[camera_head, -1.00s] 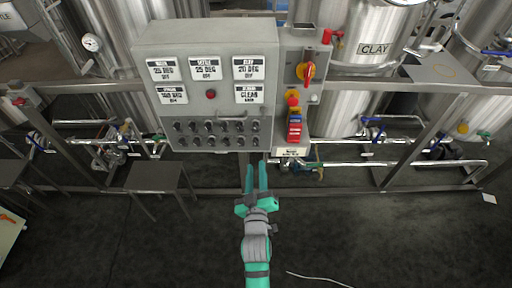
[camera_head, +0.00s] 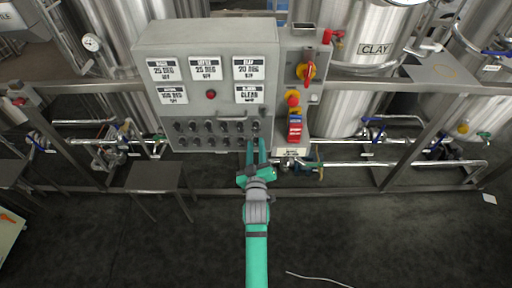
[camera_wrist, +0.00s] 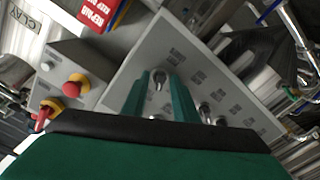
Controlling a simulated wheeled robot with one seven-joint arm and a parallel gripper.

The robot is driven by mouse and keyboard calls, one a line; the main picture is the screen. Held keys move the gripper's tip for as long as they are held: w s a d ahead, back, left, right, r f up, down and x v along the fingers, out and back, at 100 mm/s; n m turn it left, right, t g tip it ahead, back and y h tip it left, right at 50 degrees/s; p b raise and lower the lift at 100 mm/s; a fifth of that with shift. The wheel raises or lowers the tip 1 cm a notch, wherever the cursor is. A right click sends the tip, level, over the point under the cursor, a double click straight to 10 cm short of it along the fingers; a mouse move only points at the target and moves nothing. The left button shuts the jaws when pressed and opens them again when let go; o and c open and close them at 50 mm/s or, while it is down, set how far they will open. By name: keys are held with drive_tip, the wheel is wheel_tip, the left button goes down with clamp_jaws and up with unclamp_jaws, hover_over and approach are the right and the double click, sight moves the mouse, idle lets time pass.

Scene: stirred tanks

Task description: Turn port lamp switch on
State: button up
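A grey control panel (camera_head: 210,118) stands ahead with two rows of small black switches (camera_head: 208,126) on its lower face. I cannot read the labels, so I cannot tell which switch is the port lamp switch. My gripper (camera_head: 256,146) is at the lower right end of the rows. In the wrist view, my gripper (camera_wrist: 160,88) points at the panel (camera_wrist: 190,50), and one switch (camera_wrist: 159,80) shows between the fingertips. More switches (camera_wrist: 205,112) show to the right of the fingers. I cannot tell whether the fingers touch anything.
Right of the panel is a box with a red-and-yellow rotary switch (camera_head: 306,71) and a red-and-yellow knob (camera_head: 292,98). A steel frame rail (camera_head: 400,89) and pipes run alongside.

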clamp_jaws()
drive_tip(key=shift+m, duration=0.3)
drive_tip(key=m, duration=0.5)
drive_tip(key=shift+m, duration=0.3)
drive_tip(key=m, duration=0.5)
drive_tip(key=shift+m, duration=0.3)
unclamp_jaws()
